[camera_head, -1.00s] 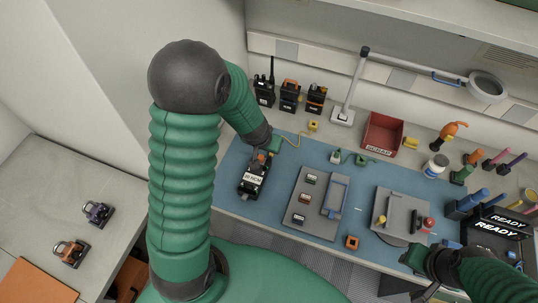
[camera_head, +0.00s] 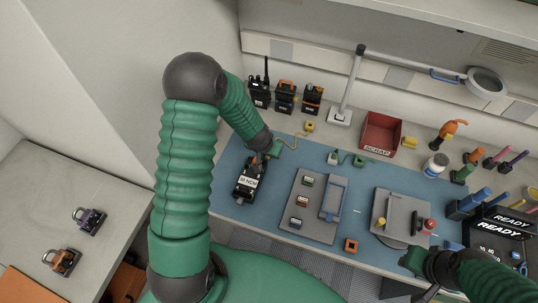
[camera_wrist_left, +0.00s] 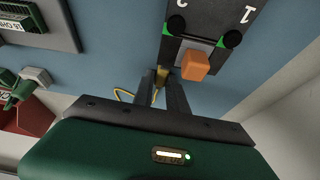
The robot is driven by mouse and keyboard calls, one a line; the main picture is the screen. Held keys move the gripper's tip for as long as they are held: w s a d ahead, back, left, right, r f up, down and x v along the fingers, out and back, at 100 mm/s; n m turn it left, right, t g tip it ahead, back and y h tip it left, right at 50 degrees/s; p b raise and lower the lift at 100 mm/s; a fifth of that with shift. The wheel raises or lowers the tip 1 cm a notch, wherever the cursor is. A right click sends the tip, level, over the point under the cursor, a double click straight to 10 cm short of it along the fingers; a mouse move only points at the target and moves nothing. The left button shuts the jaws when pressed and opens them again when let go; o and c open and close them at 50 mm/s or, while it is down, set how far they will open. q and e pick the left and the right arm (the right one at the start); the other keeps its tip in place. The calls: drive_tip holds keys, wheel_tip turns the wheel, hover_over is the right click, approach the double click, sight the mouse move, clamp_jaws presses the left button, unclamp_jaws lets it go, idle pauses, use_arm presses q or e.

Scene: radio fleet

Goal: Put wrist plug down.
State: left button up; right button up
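My left gripper (camera_wrist_left: 161,90) has its two dark fingers close together with a small yellow plug (camera_wrist_left: 160,96) between them. A yellow cord runs from there, and in the head view it leads to a yellow block (camera_head: 309,127) at the back of the blue mat. The left gripper (camera_head: 270,151) is right beside the top end of a black radio (camera_head: 248,180) with a white label, lying on the mat. In the wrist view the radio's end, with an orange button (camera_wrist_left: 195,66), is just beyond the fingers. My right gripper (camera_head: 418,272) is at the bench's front edge; its fingertips are unclear.
A grey tray (camera_head: 322,228) with small modules lies right of the radio. Several radios (camera_head: 285,96) stand behind, beside a lamp base (camera_head: 340,117) and red scrap bin (camera_head: 381,134). A grey plate (camera_head: 397,207) sits farther right. Bare blue mat shows around the radio.

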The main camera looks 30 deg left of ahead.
use_arm(q)
drive_tip(key=shift+c, duration=1.1)
drive_tip(key=shift+s+a, duration=0.1)
drive_tip(key=shift+a, duration=0.2)
clamp_jaws()
use_arm(e)
drive_tip(key=shift+s+a+r, duration=0.1)
drive_tip(key=shift+a, duration=0.25)
